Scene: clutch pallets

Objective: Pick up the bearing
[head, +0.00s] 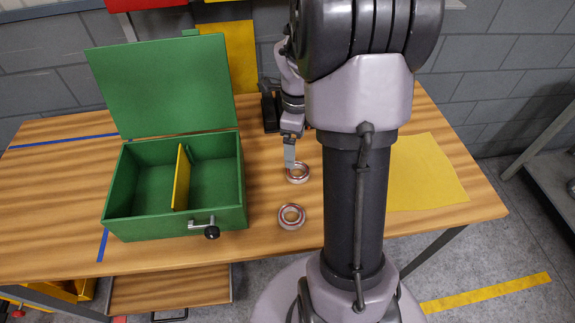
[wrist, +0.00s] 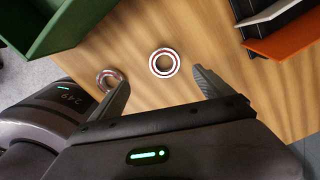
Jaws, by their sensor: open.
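Two ring-shaped bearings with silver rims and a red band lie flat on the wooden table (head: 60,170). The far bearing (head: 298,173) is at my gripper (head: 289,165) in the head view, partly covered by a finger. The near bearing (head: 292,216) lies closer to my body, clear of the gripper. In the wrist view one bearing (wrist: 165,63) lies ahead of and between the fingertips of my open gripper (wrist: 163,80), with no contact visible. The other bearing (wrist: 110,79) is beside the left finger, partly hidden by it. The jaws are empty.
An open green box (head: 174,222) with a yellow divider (head: 181,178) stands left of the bearings, its lid (head: 165,85) raised. A yellow sheet (head: 425,172) lies on the right of the table. In the wrist view an orange-edged item (wrist: 285,42) sits at the upper right.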

